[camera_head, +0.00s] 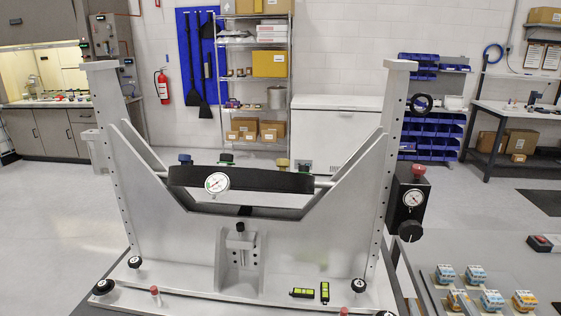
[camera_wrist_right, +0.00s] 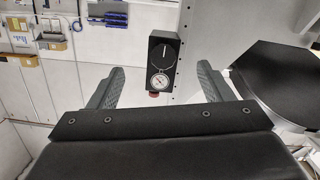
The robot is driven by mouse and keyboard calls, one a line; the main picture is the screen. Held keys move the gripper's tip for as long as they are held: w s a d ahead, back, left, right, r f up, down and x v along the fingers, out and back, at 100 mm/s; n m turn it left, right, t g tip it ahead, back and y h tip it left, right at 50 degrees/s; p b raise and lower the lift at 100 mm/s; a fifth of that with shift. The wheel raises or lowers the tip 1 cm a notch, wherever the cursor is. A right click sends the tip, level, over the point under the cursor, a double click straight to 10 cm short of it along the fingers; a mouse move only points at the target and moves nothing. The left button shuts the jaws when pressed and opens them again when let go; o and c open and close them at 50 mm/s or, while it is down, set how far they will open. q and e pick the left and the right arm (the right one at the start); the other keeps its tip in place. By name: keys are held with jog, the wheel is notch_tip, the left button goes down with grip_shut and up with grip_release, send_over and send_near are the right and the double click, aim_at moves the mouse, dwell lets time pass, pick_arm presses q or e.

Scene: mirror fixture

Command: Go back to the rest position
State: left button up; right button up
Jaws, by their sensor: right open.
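The mirror fixture is a large light-grey metal frame (camera_head: 140,180) with two upright side plates. A black bar (camera_head: 270,181) with a dial gauge (camera_head: 217,182) spans it. My right gripper (camera_wrist_right: 160,68) shows only in the right wrist view; its two fingers are spread wide apart and nothing is between them. Beyond the fingers is a black box with a gauge (camera_wrist_right: 163,55), which appears upside down there. The same black box (camera_head: 411,190) is on the fixture's right side in the head view. My left gripper is in neither view.
Two small black-and-yellow parts (camera_head: 302,292) lie on the fixture's base. Several blue-and-white blocks (camera_head: 474,274) stand on the table at right. Shelving (camera_head: 255,80), a white chest (camera_head: 337,130) and a workbench (camera_head: 520,110) stand behind, with open floor between.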

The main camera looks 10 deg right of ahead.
jog(key=s+a+f+g+y, duration=0.35)
jog(key=s+f+g, duration=0.85)
jog(key=s+f, duration=0.85)
notch_tip(320, 180, down, 25)
jog(key=d+g, duration=0.1)
jog(key=g, duration=0.1)
jog(key=s+a+f, duration=0.1)
jog(key=s+f, duration=1.3)
jog(key=f, duration=0.2)
jog(key=shift+s+g, duration=0.2)
jog(key=shift+g, duration=0.2)
